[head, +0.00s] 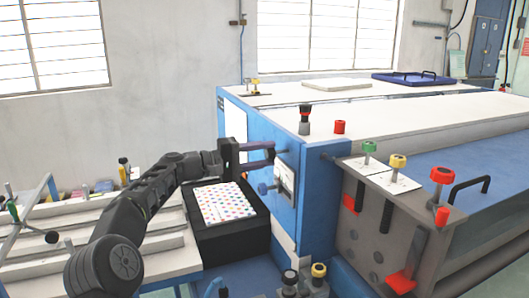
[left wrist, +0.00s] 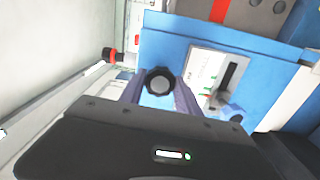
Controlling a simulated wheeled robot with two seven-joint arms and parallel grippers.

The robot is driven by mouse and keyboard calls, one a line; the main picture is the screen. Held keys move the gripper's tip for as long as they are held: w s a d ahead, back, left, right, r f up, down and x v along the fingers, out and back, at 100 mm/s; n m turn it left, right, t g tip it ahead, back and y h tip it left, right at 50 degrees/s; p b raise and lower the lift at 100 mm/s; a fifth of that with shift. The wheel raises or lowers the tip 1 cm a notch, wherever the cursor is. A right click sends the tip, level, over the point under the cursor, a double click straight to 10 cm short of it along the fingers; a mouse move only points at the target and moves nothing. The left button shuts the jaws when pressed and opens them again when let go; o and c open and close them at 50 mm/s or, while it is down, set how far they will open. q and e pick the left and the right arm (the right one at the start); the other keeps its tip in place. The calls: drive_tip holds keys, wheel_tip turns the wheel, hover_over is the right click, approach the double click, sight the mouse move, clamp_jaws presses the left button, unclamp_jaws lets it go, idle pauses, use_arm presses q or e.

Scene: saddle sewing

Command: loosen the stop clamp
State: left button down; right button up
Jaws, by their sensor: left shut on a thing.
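My left gripper (head: 268,154) reaches in from the left to the side panel of the blue machine (head: 314,195). Its fingers are shut on a dark round knob, which I take to be the stop clamp's. In the left wrist view the black knob (left wrist: 160,81) with a grey centre sits between the two fingers of the gripper (left wrist: 160,90). A pale plate with a dark slot (left wrist: 228,76) is beside it on the blue panel; this plate also shows in the head view (head: 287,178). The fingers partly hide the clamp. My right gripper is not in view.
A black box with a dotted white top (head: 222,203) stands just below my left gripper. A blue knob (head: 264,188) sticks out near the plate. Green (head: 369,147), yellow (head: 398,161) and red (head: 442,175) knobs stand on the right. A pale rack (head: 160,260) lies on the left.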

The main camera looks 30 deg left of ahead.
use_arm(q)
drive_tip(key=shift+n, duration=0.4)
drive_tip(key=c, duration=0.9)
unclamp_jaws()
drive_tip(key=shift+o, duration=0.2)
drive_tip(key=shift+a, duration=0.1)
drive_tip(key=shift+s+a+f, duration=0.1)
drive_tip(key=shift+s+a, duration=0.15)
drive_tip(key=b+v, duration=0.2)
drive_tip(key=v, duration=0.5)
drive_tip(key=shift+s, duration=0.1)
